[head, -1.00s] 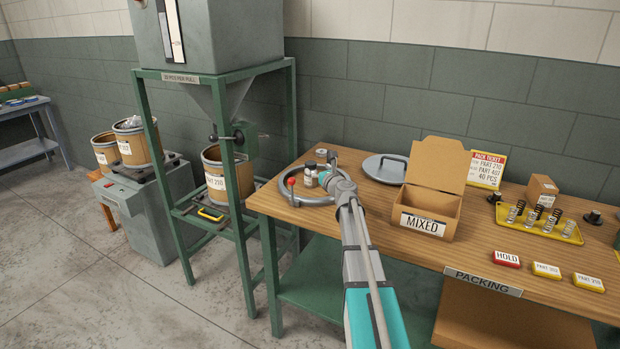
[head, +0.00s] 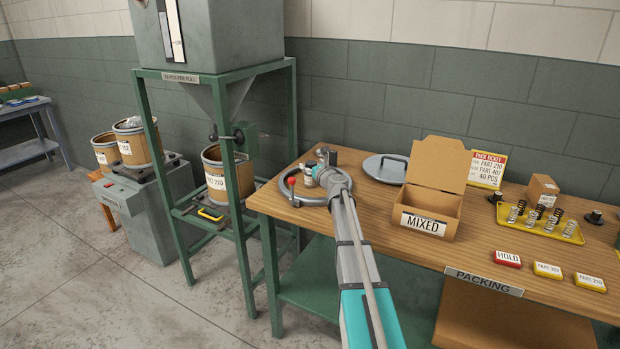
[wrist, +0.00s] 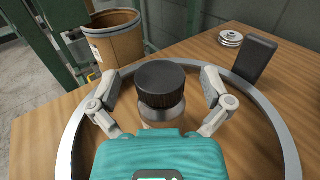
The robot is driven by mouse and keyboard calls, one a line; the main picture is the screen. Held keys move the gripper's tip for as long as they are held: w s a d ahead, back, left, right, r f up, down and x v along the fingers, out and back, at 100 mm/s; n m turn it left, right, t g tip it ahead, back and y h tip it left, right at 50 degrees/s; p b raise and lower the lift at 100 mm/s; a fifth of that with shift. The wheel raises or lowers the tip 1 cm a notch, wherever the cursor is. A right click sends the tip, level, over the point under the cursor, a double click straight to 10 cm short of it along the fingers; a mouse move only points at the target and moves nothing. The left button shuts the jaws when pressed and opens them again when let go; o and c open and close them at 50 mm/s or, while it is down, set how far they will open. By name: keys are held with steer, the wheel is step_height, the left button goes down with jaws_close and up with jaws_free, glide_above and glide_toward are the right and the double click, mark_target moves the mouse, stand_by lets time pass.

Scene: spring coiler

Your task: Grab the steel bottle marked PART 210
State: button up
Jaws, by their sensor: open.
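A bottle with a ribbed black cap (wrist: 160,80) stands upright between the fingers of my gripper (wrist: 160,88) in the wrist view. Its shiny body shows only a little below the cap, and no marking can be read on it. The fingers are open, one on each side, with a gap to the cap. In the head view my gripper (head: 324,172) is over the round grey ring (head: 290,201) at the table's left end. A small pale bottle (head: 308,180) shows beside it there, partly hidden by my wrist.
A dark upright block (wrist: 255,60) and a small stack of silver discs (wrist: 230,38) stand behind the bottle. A red knob (head: 291,181) sits at the ring's left. The open MIXED box (head: 424,222) and a round grey lid (head: 386,167) are to the right.

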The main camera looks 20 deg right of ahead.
stand_by(0.5)
jaws_close()
stand_by(0.3)
steer(key=shift+r, duration=0.15)
step_height(320, 180, up, 3)
steer(key=p, duration=0.3)
steer(key=s+d+r+p, duration=0.2)
steer(key=s+r+p, duration=0.7)
steer(key=s, duration=0.5)
steer(key=shift+r+p, duration=0.35)
steer(key=shift+p, duration=0.15)
